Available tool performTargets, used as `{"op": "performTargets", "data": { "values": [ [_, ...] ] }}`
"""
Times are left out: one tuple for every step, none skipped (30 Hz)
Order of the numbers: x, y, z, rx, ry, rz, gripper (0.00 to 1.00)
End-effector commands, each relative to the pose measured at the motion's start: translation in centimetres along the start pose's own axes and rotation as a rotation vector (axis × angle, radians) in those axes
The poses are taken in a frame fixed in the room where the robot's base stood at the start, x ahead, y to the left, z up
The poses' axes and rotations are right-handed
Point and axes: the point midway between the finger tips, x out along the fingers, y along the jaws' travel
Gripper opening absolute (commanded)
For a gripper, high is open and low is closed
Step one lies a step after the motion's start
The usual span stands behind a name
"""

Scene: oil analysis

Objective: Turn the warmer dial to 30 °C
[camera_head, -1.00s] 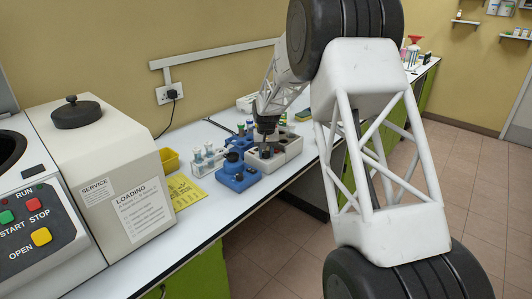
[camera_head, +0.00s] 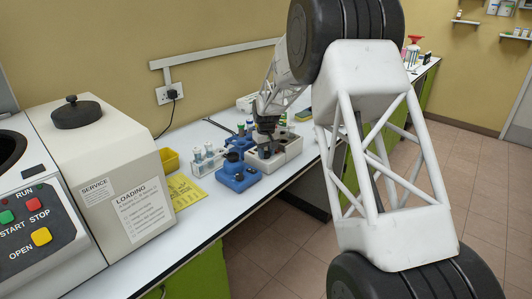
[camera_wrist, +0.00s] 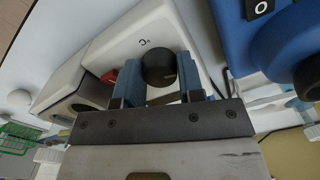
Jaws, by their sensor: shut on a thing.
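The warmer (camera_head: 291,148) is a white box on the bench, and it also shows in the wrist view (camera_wrist: 113,49). Its dial (camera_wrist: 158,68) is a round black knob beside a small "°C" mark on the white face. My gripper (camera_wrist: 160,64) has its two blue fingers on opposite sides of the dial, shut on it. In the head view my gripper (camera_head: 266,140) is small and over the front of the warmer. The dial's scale and pointer cannot be read. A red switch (camera_wrist: 109,76) sits beside the dial, left of the fingers in the wrist view.
A blue device (camera_head: 237,177) with a black knob stands just left of the warmer and is close at upper right in the wrist view. A vial rack (camera_head: 207,160), yellow card (camera_head: 184,190) and yellow tray (camera_head: 169,160) lie further left. The bench's front edge is near.

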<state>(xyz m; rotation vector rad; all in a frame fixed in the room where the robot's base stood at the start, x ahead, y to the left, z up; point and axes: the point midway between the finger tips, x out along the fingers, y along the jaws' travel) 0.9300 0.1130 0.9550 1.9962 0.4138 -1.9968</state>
Motion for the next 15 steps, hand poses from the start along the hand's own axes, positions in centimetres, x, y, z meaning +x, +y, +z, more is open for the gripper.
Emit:
{"op": "performTargets", "data": {
  "values": [
    [0.04,0.01,0.02,0.0,0.0,0.0,0.12],
    [0.04,0.01,0.02,0.0,-0.001,0.0,0.12],
    [0.03,0.01,0.02,0.0,0.0,0.0,0.4],
    [0.03,0.01,0.02,0.0,0.0,0.0,0.45],
    [0.03,0.01,0.01,0.0,0.0,0.0,0.49],
    [0.02,0.01,0.01,0.0,0.0,0.0,0.55],
    [0.02,0.01,0.01,0.0,0.0,0.0,0.6],
    [0.02,0.01,0.01,0.0,0.0,0.0,0.61],
    [0.01,0.01,0.0,0.001,0.0,0.0,0.61],
    [0.01,0.0,0.0,0.001,0.0,0.0,0.61],
    [0.01,0.01,0.0,0.001,0.0,0.0,0.61],
    [0.01,0.01,0.0,0.001,0.0,0.0,0.61],
    [0.01,0.01,0.0,0.001,0.0,0.0,0.61],
    [0.0,0.01,0.0,0.001,0.0,0.0,0.61],
    [-0.02,0.0,0.0,0.001,0.0,0.0,0.61]
  ]
}}
